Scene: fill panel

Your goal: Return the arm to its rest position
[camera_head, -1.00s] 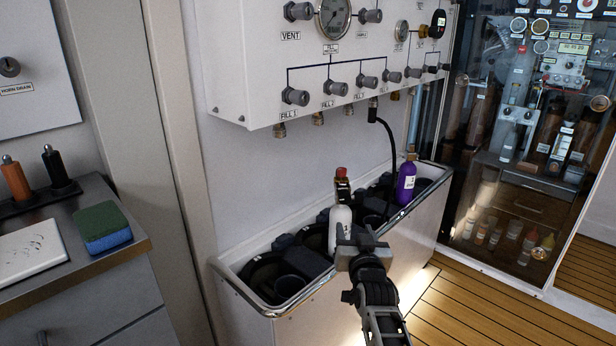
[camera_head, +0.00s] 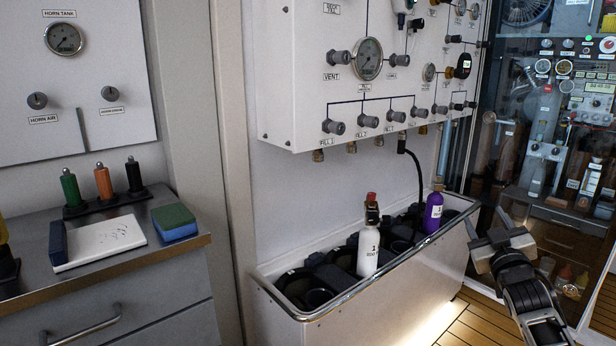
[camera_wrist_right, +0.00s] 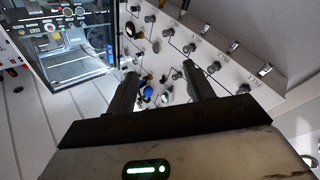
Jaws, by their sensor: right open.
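My right gripper (camera_head: 497,231) is open and empty, off to the right of the bottle trough in the head view. It also shows in the right wrist view (camera_wrist_right: 160,88), with its two fingers apart and nothing between them. My right arm comes in from the lower right. A white bottle (camera_head: 368,250) with a red top stands upright in the trough (camera_head: 375,292), apart from the gripper. A purple bottle (camera_head: 433,212) stands farther back in the trough, left of the gripper. My left gripper is not in view.
The fill panel (camera_head: 300,75) with knobs and gauges hangs above the trough; a black hose (camera_head: 415,165) drops from it. A glass cabinet (camera_head: 540,130) stands behind the gripper. At left, a counter (camera_head: 190,247) holds a sponge (camera_head: 174,222), a whiteboard (camera_head: 105,238) and colored handles (camera_head: 103,183).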

